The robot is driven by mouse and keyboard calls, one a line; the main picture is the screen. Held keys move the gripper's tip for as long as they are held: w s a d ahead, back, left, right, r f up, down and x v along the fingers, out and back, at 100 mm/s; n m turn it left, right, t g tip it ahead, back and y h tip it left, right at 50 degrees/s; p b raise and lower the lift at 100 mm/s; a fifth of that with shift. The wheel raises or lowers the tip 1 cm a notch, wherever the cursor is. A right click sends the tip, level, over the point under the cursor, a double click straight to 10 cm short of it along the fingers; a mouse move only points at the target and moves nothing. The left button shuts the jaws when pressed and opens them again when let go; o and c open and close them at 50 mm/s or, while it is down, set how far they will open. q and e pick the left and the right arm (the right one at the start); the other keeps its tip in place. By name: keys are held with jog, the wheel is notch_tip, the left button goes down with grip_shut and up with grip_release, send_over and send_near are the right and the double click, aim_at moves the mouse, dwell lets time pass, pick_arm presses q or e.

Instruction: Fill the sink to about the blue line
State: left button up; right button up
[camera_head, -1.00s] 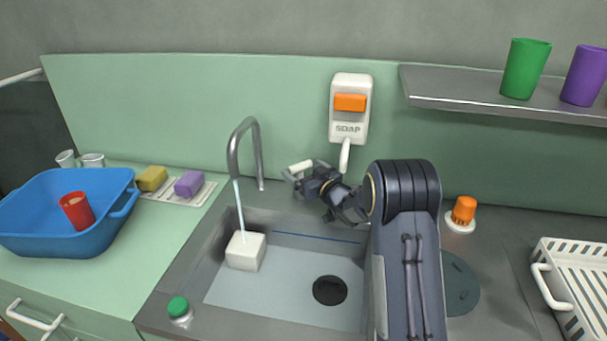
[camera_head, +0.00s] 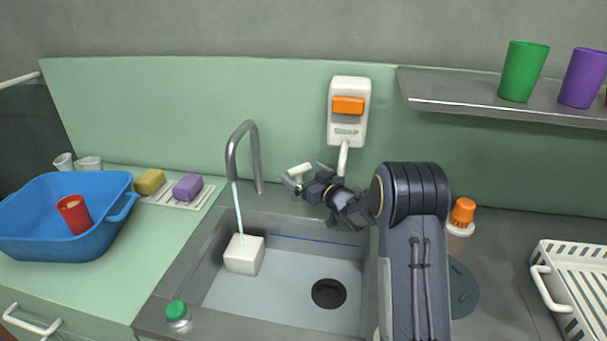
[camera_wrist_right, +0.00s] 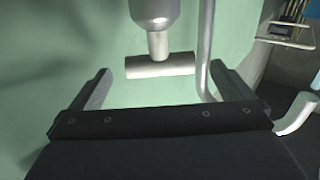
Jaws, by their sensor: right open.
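The sink (camera_head: 220,300) has a blue line (camera_head: 300,238) along its inner back wall. The curved metal spout (camera_head: 231,152) pours a thin stream of water (camera_head: 238,208) onto a white block (camera_head: 244,255) in the sink. The sink floor looks pale; I cannot tell the water depth, but no surface shows at the line. A dark round drain (camera_head: 329,293) shows at the bottom. My right gripper (camera_head: 307,173) is open behind the sink, at the white tap lever (camera_head: 299,169). In the right wrist view, the lever's crossbar (camera_wrist_right: 160,66) lies between the parted fingers. My left gripper is not in view.
A soap dispenser (camera_head: 348,112) with an orange button hangs above my right gripper.

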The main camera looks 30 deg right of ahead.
jog(key=s+d, duration=0.1)
jog(key=s, duration=0.5)
jog(key=shift+s+d, duration=0.15)
jog(key=shift+s, duration=0.15)
dwell(7.1)
